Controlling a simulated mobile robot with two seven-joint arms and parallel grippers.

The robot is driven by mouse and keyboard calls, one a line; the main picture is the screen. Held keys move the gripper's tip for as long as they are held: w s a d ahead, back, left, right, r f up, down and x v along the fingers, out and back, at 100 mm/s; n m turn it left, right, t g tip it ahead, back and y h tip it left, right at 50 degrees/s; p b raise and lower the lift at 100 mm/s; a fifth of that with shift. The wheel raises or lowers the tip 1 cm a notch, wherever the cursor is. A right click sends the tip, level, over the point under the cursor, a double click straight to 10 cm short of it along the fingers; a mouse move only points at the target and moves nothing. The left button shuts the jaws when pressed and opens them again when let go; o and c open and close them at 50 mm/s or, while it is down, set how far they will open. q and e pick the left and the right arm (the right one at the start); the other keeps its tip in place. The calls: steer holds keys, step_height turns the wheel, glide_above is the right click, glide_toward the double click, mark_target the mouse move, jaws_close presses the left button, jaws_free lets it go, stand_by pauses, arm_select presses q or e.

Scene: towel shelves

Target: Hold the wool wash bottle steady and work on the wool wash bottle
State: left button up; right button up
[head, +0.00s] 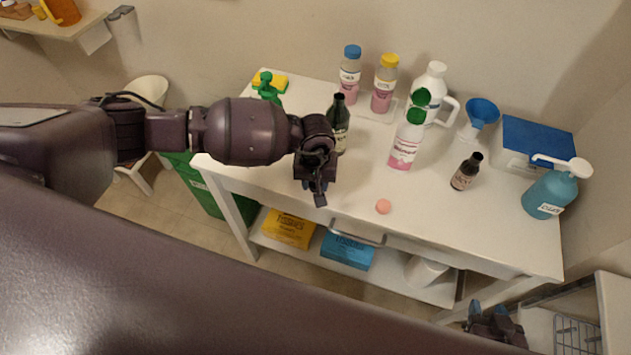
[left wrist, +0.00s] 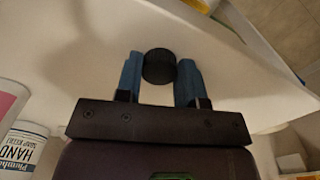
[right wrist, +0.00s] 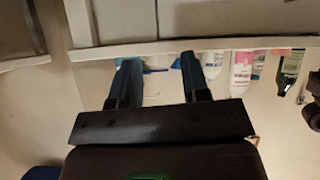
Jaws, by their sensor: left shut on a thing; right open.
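My left gripper (left wrist: 160,80) is shut on a round black cap-like piece (left wrist: 159,66), held between its blue fingers. I cannot read which bottle is the wool wash. A dark bottle (head: 340,122) stands upright just behind the left wrist. A pink and white bottle (head: 405,146) with a green cap stands to its right, and a small brown bottle (head: 463,178) farther right. My right gripper (head: 489,309) is open and empty, low beyond the table's front right.
The white table (head: 430,215) also bears a teal pump bottle (head: 546,194), a blue-lidded box (head: 538,140), a blue funnel (head: 482,113), a white jug (head: 431,90) and two capped bottles at the back. The front middle is mostly clear.

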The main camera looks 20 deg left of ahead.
arm_select(q)
step_height(320, 180, up, 20)
steer(key=shift+b, duration=0.3)
steer(key=shift+f, duration=0.1)
steer(key=s+a+m, duration=0.1)
steer(key=a+m, duration=0.1)
steer(key=a, duration=0.4)
steer(key=shift+s+a+m, duration=0.2)
steer(key=shift+m, duration=0.1)
steer(key=shift+a, duration=0.1)
stand_by(0.4)
